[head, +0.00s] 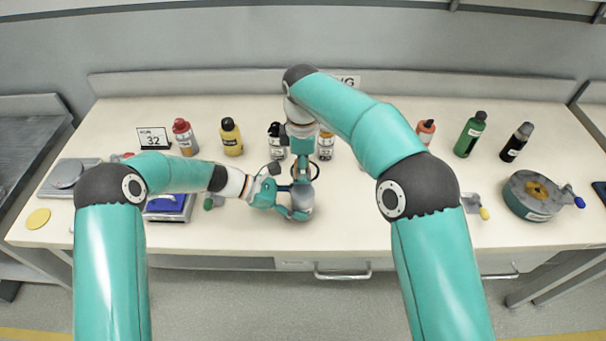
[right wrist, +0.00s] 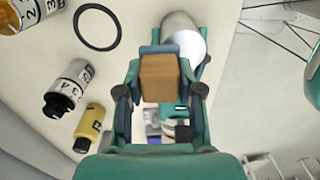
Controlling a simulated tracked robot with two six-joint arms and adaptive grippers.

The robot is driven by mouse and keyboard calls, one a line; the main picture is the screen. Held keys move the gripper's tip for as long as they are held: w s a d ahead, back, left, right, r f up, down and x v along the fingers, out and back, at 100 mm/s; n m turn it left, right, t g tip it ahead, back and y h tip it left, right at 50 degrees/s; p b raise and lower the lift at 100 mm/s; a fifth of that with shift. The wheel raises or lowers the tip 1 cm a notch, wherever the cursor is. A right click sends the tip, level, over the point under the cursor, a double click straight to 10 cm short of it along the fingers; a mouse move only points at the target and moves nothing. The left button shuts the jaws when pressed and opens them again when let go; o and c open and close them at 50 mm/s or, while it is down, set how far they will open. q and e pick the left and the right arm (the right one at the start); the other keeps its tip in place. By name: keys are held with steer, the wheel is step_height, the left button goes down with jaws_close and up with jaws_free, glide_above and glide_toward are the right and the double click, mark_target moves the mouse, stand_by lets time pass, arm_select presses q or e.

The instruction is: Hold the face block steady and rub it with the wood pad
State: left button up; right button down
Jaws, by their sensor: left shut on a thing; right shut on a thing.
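The face block (head: 303,198) is a silvery grey cylinder near the front middle of the bench. My left gripper (head: 292,202) reaches it from the left and is shut on it. In the right wrist view the block's pale round body (right wrist: 184,36) shows just beyond the pad. My right gripper (head: 303,170) points down from above, close over the block. It is shut on the wood pad (right wrist: 160,78), a brown block between its fingers in the right wrist view. The pad is hidden in the head view. I cannot tell whether pad and block touch.
A black ring (right wrist: 97,27) lies beside the grippers. Several bottles, such as a yellow one (head: 231,137) and a green one (head: 470,134), line the back. A blue-topped device (head: 166,206) stands left, a round green fixture (head: 531,196) right. The front right is mostly clear.

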step_height(320, 180, up, 2)
steer(key=shift+r, duration=2.25)
arm_select(q)
steer(key=o, duration=0.9)
steer(key=shift+o, duration=0.2)
steer(key=v, duration=1.1)
steer(key=shift+a+r, duration=0.1)
steer(key=shift+a, duration=0.4)
